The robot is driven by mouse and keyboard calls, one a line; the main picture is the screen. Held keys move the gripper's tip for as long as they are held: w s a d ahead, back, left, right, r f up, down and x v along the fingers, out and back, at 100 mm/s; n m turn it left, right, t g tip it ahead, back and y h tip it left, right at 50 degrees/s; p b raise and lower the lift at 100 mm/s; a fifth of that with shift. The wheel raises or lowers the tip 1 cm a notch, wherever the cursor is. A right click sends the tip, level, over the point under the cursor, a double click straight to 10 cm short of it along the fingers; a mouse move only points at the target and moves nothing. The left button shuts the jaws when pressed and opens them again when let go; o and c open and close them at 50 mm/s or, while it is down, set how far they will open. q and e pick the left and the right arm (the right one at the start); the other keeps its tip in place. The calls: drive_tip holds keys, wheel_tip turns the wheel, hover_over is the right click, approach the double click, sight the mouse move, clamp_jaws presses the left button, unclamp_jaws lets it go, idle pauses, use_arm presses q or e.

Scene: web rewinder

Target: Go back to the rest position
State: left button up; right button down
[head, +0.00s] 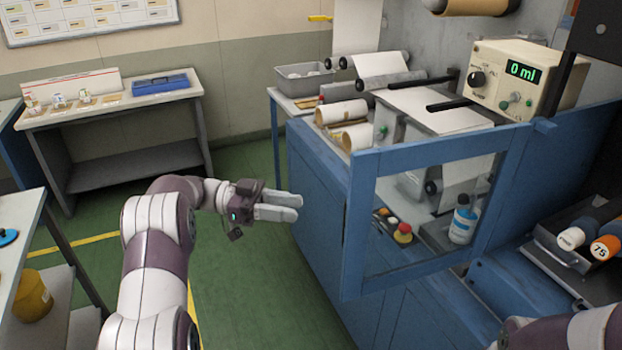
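My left arm comes in from the lower left, bent at the elbow. My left gripper (297,207) hangs over the green floor, left of the blue machine frame (320,190) and apart from it. Its two grey fingers point right and look close together, with nothing visible held between them. From this angle I cannot tell whether they are fully shut. Only a link of my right arm shows at the bottom right edge. My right gripper is out of view.
A bench (115,108) with a blue case (160,84) stands at the back left. Green floor (250,280) is clear around my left arm.

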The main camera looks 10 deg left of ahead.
use_arm(q)
drive_tip(key=w+a+f+n+t+y, duration=0.3)
drive_tip(key=w+f+n+t+y, duration=0.1)
drive_tip(key=w+t, duration=0.5)
drive_tip(key=w+a+f+n+t+y, duration=0.25)
drive_tip(key=a+f+n+y, duration=0.45)
drive_tip(key=y, duration=0.4)
drive_tip(key=s+f+n+g+y, duration=0.2)
drive_tip(key=s+f+n+g, duration=0.1)
drive_tip(key=s, duration=0.5)
drive_tip(key=s+f+n+g+y, duration=0.2)
drive_tip(key=s+n+g, duration=0.1)
drive_tip(key=s, duration=0.5)
drive_tip(key=s+d+r+g, duration=0.1)
drive_tip(key=s+d+g, duration=0.1)
drive_tip(key=s+d, duration=0.4)
drive_tip(key=s+d+r+g+h, duration=0.1)
drive_tip(key=s+d, duration=0.4)
drive_tip(key=s, duration=0.7)
drive_tip(key=shift+s+d+n+g, duration=0.3)
drive_tip(key=shift+d+g, duration=0.05)
drive_tip(key=shift+g, duration=0.5)
drive_tip(key=shift+w, duration=0.1)
